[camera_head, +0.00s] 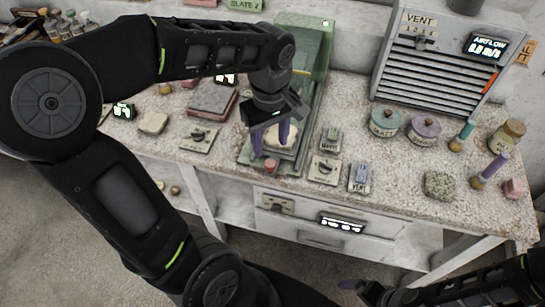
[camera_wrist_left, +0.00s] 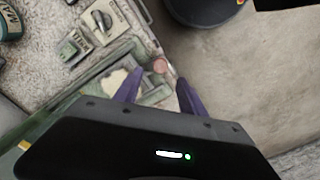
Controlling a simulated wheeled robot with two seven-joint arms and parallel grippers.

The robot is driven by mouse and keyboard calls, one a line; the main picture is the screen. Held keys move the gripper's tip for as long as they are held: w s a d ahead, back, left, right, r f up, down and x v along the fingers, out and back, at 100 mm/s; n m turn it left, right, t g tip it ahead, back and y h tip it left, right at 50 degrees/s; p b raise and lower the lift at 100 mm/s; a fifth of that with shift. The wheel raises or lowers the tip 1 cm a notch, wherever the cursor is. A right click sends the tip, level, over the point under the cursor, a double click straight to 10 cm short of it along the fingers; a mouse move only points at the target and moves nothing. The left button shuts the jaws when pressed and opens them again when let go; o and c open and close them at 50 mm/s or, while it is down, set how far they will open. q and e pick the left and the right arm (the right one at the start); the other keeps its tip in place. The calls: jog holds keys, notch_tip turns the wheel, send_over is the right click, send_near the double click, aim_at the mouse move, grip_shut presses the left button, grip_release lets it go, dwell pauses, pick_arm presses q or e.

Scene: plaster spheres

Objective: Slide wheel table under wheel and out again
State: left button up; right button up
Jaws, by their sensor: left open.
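The green grinding machine (camera_head: 310,45) stands at the back of the bench, with its long green bed running toward the front edge. A pale plaster lump (camera_head: 281,137) sits on the table part of the bed; it also shows in the wrist view (camera_wrist_left: 114,82). A small pink knob (camera_head: 270,167) is at the table's front end. My left gripper (camera_head: 271,142) is open above the front of the bed, purple fingers pointing down. In the wrist view the knob (camera_wrist_left: 160,65) appears between the fingertips, apart from them. I cannot make out the wheel; my arm covers part of the machine.
Switch plates (camera_head: 324,170) stand right of the bed, and another (camera_head: 199,139) left. A vented grey cabinet (camera_head: 440,60) and two lidded jars (camera_head: 384,123) are at the right. My right gripper (camera_head: 352,285) is low, in front of the bench.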

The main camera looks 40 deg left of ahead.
aim_at(270, 162)
pick_arm(q)
notch_tip(270, 162, down, 8)
jog(key=shift+r, duration=0.25)
jog(key=shift+c, duration=0.3)
grip_shut()
dwell(1.2)
